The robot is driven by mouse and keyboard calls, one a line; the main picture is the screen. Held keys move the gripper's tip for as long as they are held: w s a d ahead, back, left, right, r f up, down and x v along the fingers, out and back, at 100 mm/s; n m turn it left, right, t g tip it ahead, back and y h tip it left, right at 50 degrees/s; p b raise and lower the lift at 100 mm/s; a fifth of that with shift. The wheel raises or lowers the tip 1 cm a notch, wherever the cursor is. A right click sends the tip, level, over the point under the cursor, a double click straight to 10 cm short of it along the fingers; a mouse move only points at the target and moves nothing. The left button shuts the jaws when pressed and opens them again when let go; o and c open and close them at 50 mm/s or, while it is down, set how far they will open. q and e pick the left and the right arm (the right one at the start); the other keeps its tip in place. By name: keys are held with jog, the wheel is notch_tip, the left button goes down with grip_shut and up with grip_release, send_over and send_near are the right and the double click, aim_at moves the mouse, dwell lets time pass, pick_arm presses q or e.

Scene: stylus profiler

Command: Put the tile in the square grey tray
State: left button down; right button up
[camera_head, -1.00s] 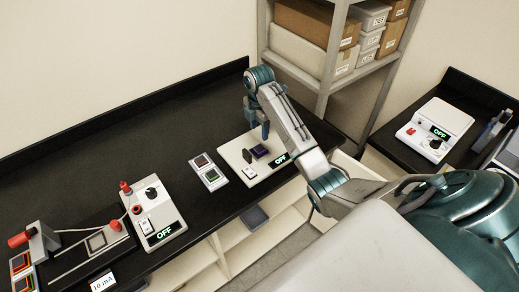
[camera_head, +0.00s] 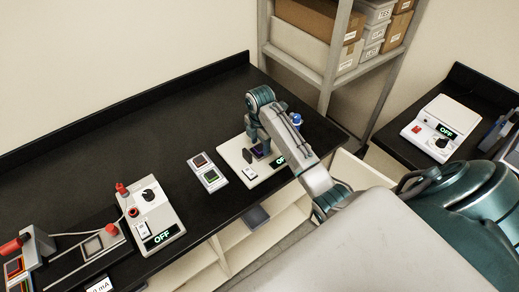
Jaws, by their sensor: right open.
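A small dark purple tile (camera_head: 257,152) is on the white instrument (camera_head: 236,157) with the green "OFF" display, partly hidden by my right gripper. My right gripper (camera_head: 265,146) points down from its wrist, open, over or right beside the tile; whether it touches the tile is too small to tell. A light grey holder (camera_head: 220,183) with two dark square wells, one edged red and one green, lies just left of the instrument. I cannot tell whether this is the square grey tray. My left gripper is not in view.
A white control box (camera_head: 160,207) with a dark knob and red parts stands at the left, beside a black rail fixture (camera_head: 72,266). Another white instrument (camera_head: 437,120) is on the right bench. A shelf (camera_head: 338,62) with boxes stands behind. The black bench is clear at back left.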

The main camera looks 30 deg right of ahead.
aim_at(260, 148)
jog(key=shift+d+f, duration=0.2)
jog(key=shift+f, duration=0.25)
jog(key=shift+w+f, duration=0.15)
jog(key=shift+w, duration=0.15)
jog(key=shift+s+a+r, duration=0.15)
jog(key=shift+s+r, duration=0.05)
jog(key=shift+f+p, duration=0.1)
jog(key=shift+p, duration=0.35)
grip_shut()
jog(key=shift+r, duration=3)
